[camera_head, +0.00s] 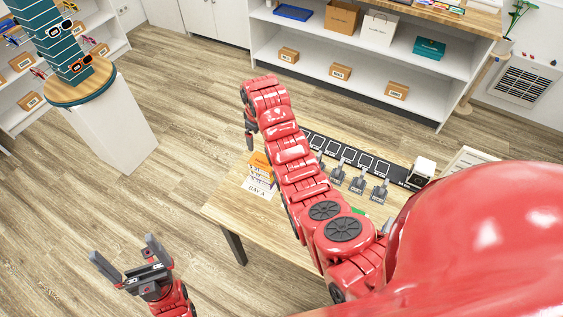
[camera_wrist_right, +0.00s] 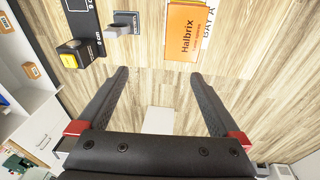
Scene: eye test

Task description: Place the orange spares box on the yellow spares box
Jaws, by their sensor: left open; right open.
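An orange box (camera_wrist_right: 184,32) with "Halbrix" on it shows at the top of the right wrist view, by a "BAY A" label (camera_wrist_right: 208,30). In the head view, an orange box (camera_head: 258,160) stands at the table's left end, behind the label (camera_head: 260,192). White and dark bands show under its top, too small to tell if it is one box or a stack. I cannot make out a separate yellow spares box. My right gripper (camera_head: 250,141) is open and empty, beyond the orange box; its fingers (camera_wrist_right: 160,75) are apart from it. My left gripper (camera_head: 124,249) is open and empty over the floor.
The wooden table (camera_head: 226,205) carries a black strip (camera_head: 350,156), several small grey stands (camera_head: 358,183) and a white-topped box (camera_head: 421,168). My right arm hides part of it. A white pedestal (camera_head: 112,125) stands left and a shelf unit (camera_head: 370,62) behind, with floor between.

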